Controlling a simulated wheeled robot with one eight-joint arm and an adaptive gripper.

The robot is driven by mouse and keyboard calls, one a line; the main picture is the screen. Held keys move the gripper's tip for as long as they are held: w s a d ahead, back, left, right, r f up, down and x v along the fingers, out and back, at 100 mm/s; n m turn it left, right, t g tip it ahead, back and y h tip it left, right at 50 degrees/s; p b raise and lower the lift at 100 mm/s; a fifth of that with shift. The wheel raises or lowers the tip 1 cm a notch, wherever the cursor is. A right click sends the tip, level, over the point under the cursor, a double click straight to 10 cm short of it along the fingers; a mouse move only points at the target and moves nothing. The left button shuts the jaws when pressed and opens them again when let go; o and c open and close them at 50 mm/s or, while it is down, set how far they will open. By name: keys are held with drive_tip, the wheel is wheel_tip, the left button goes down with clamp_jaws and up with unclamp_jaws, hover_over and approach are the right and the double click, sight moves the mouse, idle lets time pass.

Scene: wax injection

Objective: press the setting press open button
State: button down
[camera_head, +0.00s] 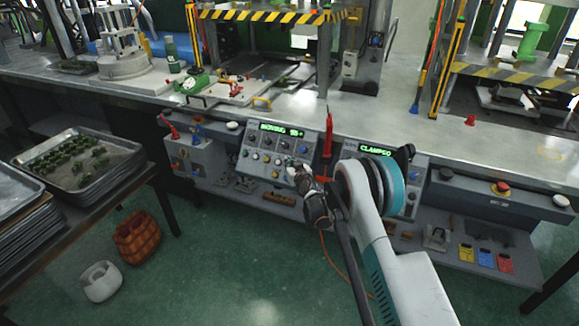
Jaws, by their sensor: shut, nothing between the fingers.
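A grey control panel (262,147) with a green lit display that seems to read "MOVING" sits at the front edge of the bench, centre of the view. It carries several small round buttons and knobs; their labels are too small to read, so I cannot tell which is the open button. My gripper (297,172) is shut and empty, its tips at the panel's lower right part. Whether they touch a button I cannot tell. My gripper and arm hide the panel's right end.
A second panel (376,151) reading "CLAMPED" is partly behind my arm. A red pointed tool (328,140) stands between the panels. A press with striped bars (262,16) is behind. Trays (82,172) stand at left; an orange basket (136,237) and white bin (100,281) are on the green floor.

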drive_tip(key=shift+s+r, duration=0.1)
drive_tip(key=shift+s, duration=0.05)
drive_tip(key=shift+s+a+r, duration=0.2)
drive_tip(key=shift+s+r, duration=0.25)
drive_tip(key=shift+s, duration=0.05)
drive_tip(key=shift+s+a+r+p, duration=0.35)
drive_tip(key=shift+s+r, duration=0.45)
drive_tip(key=shift+s, duration=0.1)
drive_tip(key=shift+s+a+r+p, duration=0.3)
drive_tip(key=shift+s+r, duration=0.5)
drive_tip(key=shift+s, duration=0.1)
